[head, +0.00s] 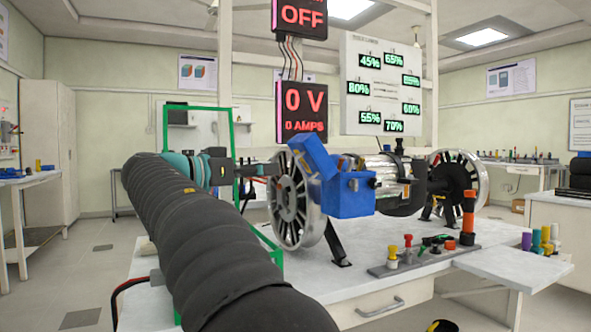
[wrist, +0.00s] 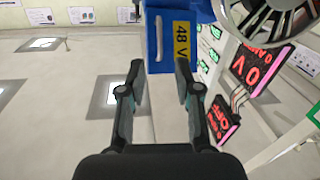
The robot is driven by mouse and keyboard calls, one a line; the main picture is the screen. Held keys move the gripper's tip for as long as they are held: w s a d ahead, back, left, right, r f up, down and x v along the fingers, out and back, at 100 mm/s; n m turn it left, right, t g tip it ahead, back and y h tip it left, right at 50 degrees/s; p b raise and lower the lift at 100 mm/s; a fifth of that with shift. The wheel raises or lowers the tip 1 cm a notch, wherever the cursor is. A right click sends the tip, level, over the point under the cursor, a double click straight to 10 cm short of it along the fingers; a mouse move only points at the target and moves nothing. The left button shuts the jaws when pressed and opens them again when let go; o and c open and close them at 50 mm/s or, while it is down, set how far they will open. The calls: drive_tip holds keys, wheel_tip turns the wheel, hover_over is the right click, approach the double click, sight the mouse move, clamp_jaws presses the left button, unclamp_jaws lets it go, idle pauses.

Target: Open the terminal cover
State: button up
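A blue box (head: 350,196) sits between the spoked wheel and the silver motor. A tilted blue piece (head: 312,156), which looks like its cover, rises at its upper left. In the wrist view, a blue face with a pale slot and a yellow "48 V" label (wrist: 181,40) is ahead of my gripper (wrist: 157,66). The two fingers are apart with nothing held between them; the right fingertip overlaps the blue face, and I cannot tell whether it touches. In the head view, my gripper (head: 238,168) is left of the tilted blue piece, beside the wheel.
A spoked wheel (head: 291,200) stands close to my gripper, and another wheel (head: 463,177) is farther right. A green frame (head: 236,135) stands behind my arm. Coloured plugs (head: 392,252) sit on the white bench (head: 330,272). A display (head: 302,110) reads 0 V.

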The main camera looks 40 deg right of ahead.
sight(306, 161)
drive_tip(key=d, duration=0.8)
drive_tip(key=shift+s+d, duration=0.2)
drive_tip(key=shift+s, duration=0.1)
drive_tip(key=shift+c, duration=0.2)
clamp_jaws()
